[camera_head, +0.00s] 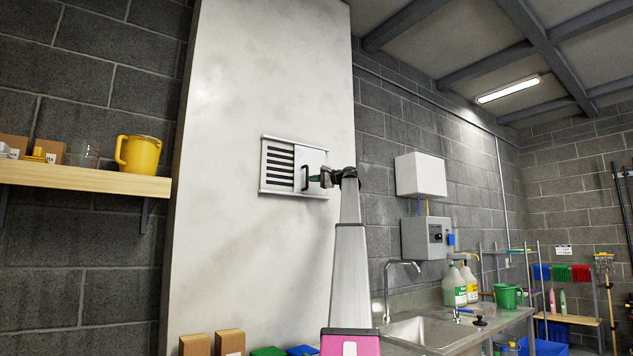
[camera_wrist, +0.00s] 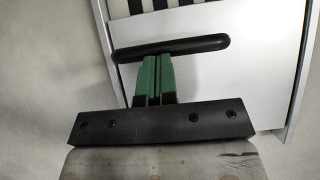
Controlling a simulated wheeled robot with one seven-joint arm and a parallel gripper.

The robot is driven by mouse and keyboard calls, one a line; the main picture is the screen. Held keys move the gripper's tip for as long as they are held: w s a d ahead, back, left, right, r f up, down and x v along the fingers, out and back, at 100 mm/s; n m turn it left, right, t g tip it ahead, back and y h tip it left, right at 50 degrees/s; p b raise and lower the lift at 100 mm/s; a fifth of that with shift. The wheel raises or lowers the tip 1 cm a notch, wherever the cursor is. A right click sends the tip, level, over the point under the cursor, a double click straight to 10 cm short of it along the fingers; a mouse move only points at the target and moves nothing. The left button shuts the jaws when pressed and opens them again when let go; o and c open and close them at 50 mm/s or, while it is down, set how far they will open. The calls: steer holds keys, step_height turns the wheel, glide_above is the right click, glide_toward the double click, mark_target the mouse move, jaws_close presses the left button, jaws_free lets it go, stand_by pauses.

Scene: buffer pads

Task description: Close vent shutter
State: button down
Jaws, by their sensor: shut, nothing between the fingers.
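The vent (camera_head: 280,166) is a white framed unit on the pale wall panel. Its dark slats (camera_head: 279,164) are uncovered on the left, and a plain white sliding shutter (camera_head: 315,160) covers the right part. A black bar handle (camera_head: 305,178) stands upright on the shutter; it also shows in the wrist view (camera_wrist: 195,45). My gripper (camera_head: 315,178) is at the handle's right side, its green fingers pressed together and empty. In the wrist view the fingertips (camera_wrist: 153,58) meet the handle's edge, on the side away from the slats. I cannot tell whether they touch it.
A wooden shelf (camera_head: 85,178) with a yellow jug (camera_head: 138,154) is at the left. A white box (camera_head: 420,174) and a grey control box (camera_head: 426,238) hang on the block wall at the right. A sink (camera_head: 420,328) stands below them. The wall around the vent is clear.

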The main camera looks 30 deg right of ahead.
steer(key=s+a, duration=0.1)
steer(key=a, duration=1.5)
steer(key=shift+s, duration=0.15)
steer(key=shift+a, duration=0.15)
